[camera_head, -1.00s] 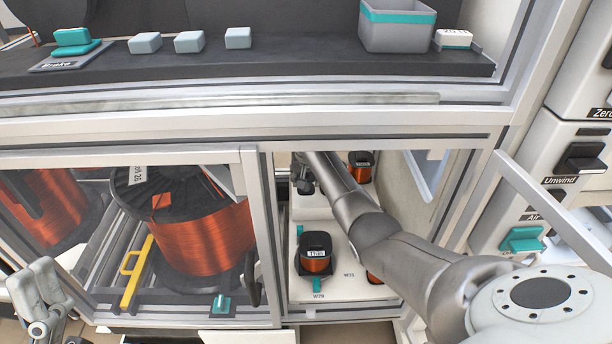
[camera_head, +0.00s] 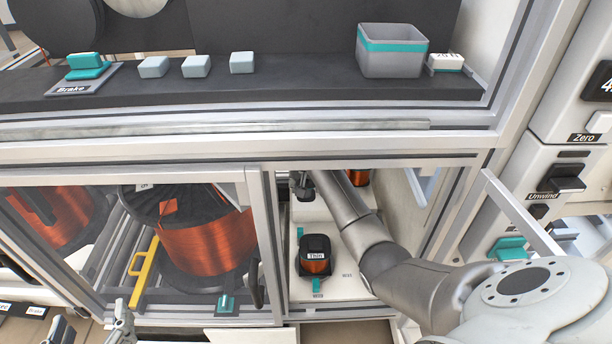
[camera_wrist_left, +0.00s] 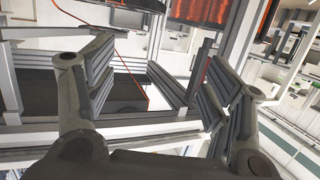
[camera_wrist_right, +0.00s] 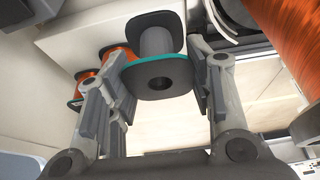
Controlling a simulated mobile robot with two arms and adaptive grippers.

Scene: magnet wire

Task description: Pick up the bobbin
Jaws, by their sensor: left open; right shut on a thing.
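A bobbin (camera_wrist_right: 157,40) with dark flanges, a bare grey core and a teal rim shows in the right wrist view. My right gripper (camera_wrist_right: 165,88) is shut on it, one finger on each side. In the head view my right gripper (camera_head: 302,186) is inside the lower cabinet, partly hidden by the frame and my arm; the held bobbin cannot be made out there. My left gripper (camera_wrist_left: 160,82) is open with nothing between its fingers. It shows small at the lower left in the head view (camera_head: 121,326).
A copper bobbin labelled Thin (camera_head: 315,262) stands on the white shelf (camera_head: 343,288). Another copper bobbin (camera_head: 358,177) is behind my right arm. A large copper spool (camera_head: 205,240) stands in the left bay. Cabinet posts (camera_head: 265,240) and a worktop edge (camera_head: 240,110) surround the opening.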

